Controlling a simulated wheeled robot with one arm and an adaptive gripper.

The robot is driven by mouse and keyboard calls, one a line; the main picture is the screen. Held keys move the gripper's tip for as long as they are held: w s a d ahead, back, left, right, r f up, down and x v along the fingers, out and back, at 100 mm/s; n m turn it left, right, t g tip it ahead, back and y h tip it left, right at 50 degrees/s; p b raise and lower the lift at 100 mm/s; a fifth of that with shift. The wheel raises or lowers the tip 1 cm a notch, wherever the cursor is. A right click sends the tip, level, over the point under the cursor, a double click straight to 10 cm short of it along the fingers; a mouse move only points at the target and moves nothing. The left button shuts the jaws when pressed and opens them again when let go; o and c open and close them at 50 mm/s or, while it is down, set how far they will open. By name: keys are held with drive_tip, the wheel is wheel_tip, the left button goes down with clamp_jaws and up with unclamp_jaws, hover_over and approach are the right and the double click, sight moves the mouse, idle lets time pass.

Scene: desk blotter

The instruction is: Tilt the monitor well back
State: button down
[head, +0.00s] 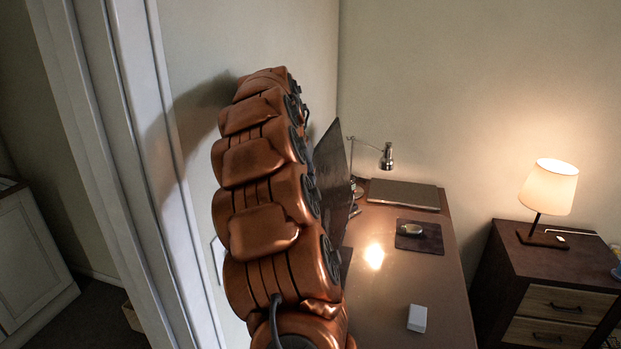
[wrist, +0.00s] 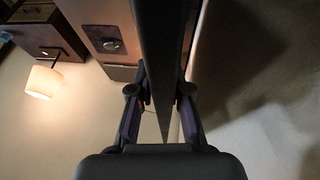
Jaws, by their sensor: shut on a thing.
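The monitor (head: 333,170) is a dark thin panel standing at the left side of the desk, seen at a steep angle in the head view. My copper-coloured arm hides its left part and most of its foot. In the wrist view the monitor (wrist: 155,45) is a dark slab seen edge-on, running down between the fingers. My gripper (wrist: 160,92) is shut on the monitor's edge, one finger on each side. The gripper is hidden behind the arm in the head view. How far the panel leans is hard to tell.
The desk (head: 390,280) holds a metal desk lamp (head: 387,157), a closed laptop (head: 404,194), a mouse (head: 410,230) on a dark mat (head: 430,243) and a small white box (head: 417,318). A nightstand (head: 560,275) with a lit lamp (head: 549,187) stands right. A wall is close behind the monitor.

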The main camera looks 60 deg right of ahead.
drive_tip(key=c, duration=1.3)
unclamp_jaws()
drive_tip(key=shift+w+a+f, duration=0.1)
drive_tip(key=shift+w+f, duration=0.05)
drive_tip(key=shift+w, duration=0.1)
drive_tip(key=shift+o, duration=0.7)
drive_tip(key=shift+s, duration=0.15)
drive_tip(key=shift+r, duration=0.2)
drive_tip(key=v, duration=1.1)
drive_tip(key=shift+r, duration=0.35)
drive_tip(key=shift+c, duration=0.3)
